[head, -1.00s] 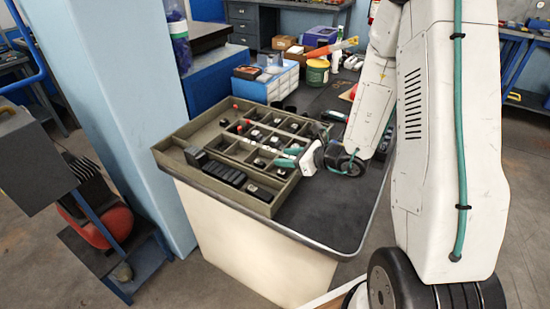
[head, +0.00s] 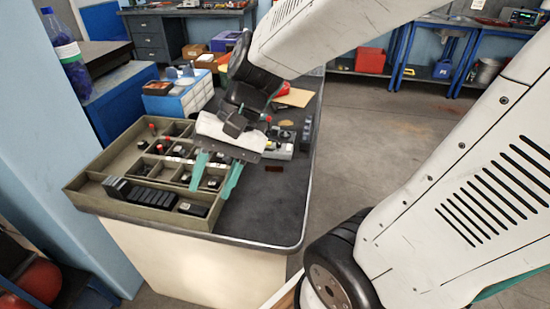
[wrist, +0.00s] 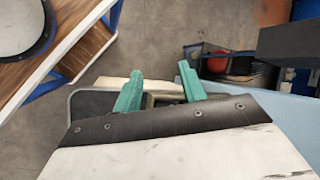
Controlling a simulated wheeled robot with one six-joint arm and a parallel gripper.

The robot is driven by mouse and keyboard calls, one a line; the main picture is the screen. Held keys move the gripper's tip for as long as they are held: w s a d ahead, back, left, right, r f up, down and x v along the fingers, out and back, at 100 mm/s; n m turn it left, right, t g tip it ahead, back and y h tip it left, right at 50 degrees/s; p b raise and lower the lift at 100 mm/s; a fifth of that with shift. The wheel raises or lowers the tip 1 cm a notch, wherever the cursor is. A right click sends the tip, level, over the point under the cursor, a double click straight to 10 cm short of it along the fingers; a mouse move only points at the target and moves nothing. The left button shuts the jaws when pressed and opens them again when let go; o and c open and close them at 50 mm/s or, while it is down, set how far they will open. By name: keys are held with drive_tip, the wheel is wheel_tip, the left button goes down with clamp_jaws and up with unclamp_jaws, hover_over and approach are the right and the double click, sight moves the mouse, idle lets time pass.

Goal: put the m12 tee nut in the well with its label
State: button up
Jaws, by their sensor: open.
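A grey-green divided tray (head: 150,212) sits on the dark bench top, with small black parts in several wells, some with red tops. I cannot tell which part is the m12 tee nut, and no label is readable. My gripper (head: 211,188) is open, its two teal fingers pointing down over the tray's right side, and nothing shows between them. In the wrist view the gripper (wrist: 158,82) also shows open and empty, with a bit of tray behind it. The gripper and fingers hide part of the tray's right side.
A row of black blocks (head: 145,195) fills the tray's front compartment, with a separate black piece (head: 193,208) to its right. The bench's front right is clear. A blue-white drawer box (head: 180,98) stands behind.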

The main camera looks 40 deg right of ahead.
drive_tip(key=s+d+r+n+t+h, duration=0.1)
drive_tip(key=s+d+r+n+h, duration=0.3)
drive_tip(key=s+d+n+h, duration=0.1)
drive_tip(key=s+d+h, duration=0.1)
drive_tip(key=s+d, duration=0.1)
drive_tip(key=d, duration=0.1)
drive_tip(key=shift+n+t+h, duration=0.3)
drive_tip(key=shift+t+h, duration=0.1)
